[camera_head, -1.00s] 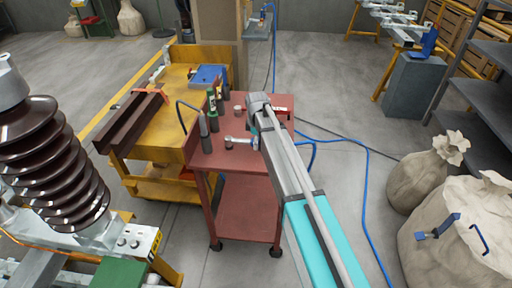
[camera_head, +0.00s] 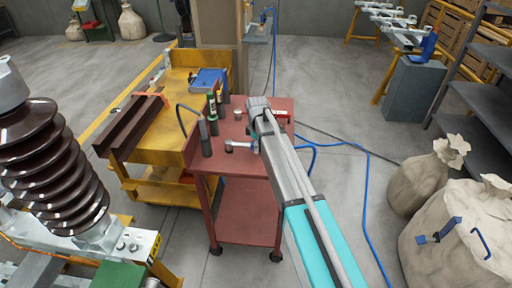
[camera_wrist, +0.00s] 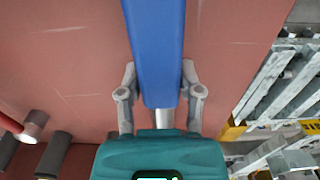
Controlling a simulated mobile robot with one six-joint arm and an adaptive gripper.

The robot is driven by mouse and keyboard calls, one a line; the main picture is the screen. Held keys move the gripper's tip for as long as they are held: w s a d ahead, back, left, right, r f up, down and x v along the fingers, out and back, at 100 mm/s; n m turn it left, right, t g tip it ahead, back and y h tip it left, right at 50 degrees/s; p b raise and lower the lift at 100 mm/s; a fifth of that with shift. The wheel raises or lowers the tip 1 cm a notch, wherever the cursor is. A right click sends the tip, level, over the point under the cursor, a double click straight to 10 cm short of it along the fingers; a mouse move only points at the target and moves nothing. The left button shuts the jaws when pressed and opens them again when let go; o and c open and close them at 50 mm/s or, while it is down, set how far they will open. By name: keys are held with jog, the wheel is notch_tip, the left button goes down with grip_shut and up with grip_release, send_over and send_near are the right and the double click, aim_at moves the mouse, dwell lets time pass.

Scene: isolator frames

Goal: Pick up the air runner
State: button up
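What looks like the air runner, a long blue body (camera_wrist: 155,45) with a short grey metal end (camera_wrist: 167,118), runs down the middle of the wrist view over the red cart top. My gripper (camera_wrist: 160,76) has one grey finger on each side of the blue body, both very close to its sides. Whether they press on it I cannot tell. In the head view my arm reaches over the red cart and its wrist hides the gripper (camera_head: 262,140) almost fully. A small blue piece shows beside it there.
The red cart (camera_head: 245,205) carries a wrench-like tool (camera_head: 240,146), dark cylinders (camera_head: 205,138) and a red-handled item (camera_head: 281,114). A yellow bench (camera_head: 165,130) stands to the left. A blue hose (camera_head: 366,185) lies on the floor. Sacks (camera_head: 465,230) stand at right.

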grip_shut()
notch_tip(320, 180, up, 3)
jog(key=p, duration=0.3)
jog(key=shift+r, duration=0.1)
jog(key=s+d+r+p, duration=0.2)
jog(key=s+r+p, duration=0.3)
jog(key=s, duration=0.1)
jog(key=s+d+r+p, duration=0.2)
jog(key=s+r+p, duration=0.2)
jog(key=s, duration=0.3)
jog(key=shift+s+d+r+p, duration=0.15)
jog(key=shift+d+r+p, duration=0.1)
jog(key=shift+r+p, duration=0.25)
jog(key=shift+f, duration=0.1)
dwell(0.8)
